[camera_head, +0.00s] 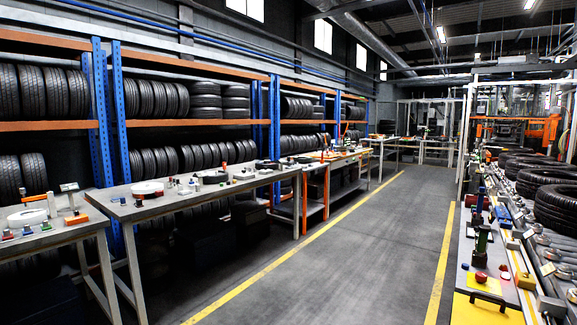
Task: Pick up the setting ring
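A white round disc or ring (146,188) lies on the middle grey workbench, near its left end. A second, similar white round piece (27,217) lies on the nearer bench at the far left. They are too small in the picture for me to tell whether either is the setting ring. Neither of my grippers shows in the head view.
The middle workbench (190,203) and the near left bench (60,236) carry several small tools. Blue-post racks with tyres (150,98) stand behind. A clear aisle (310,258) with yellow lines runs ahead. The conveyor side with tyres (556,205) is at right.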

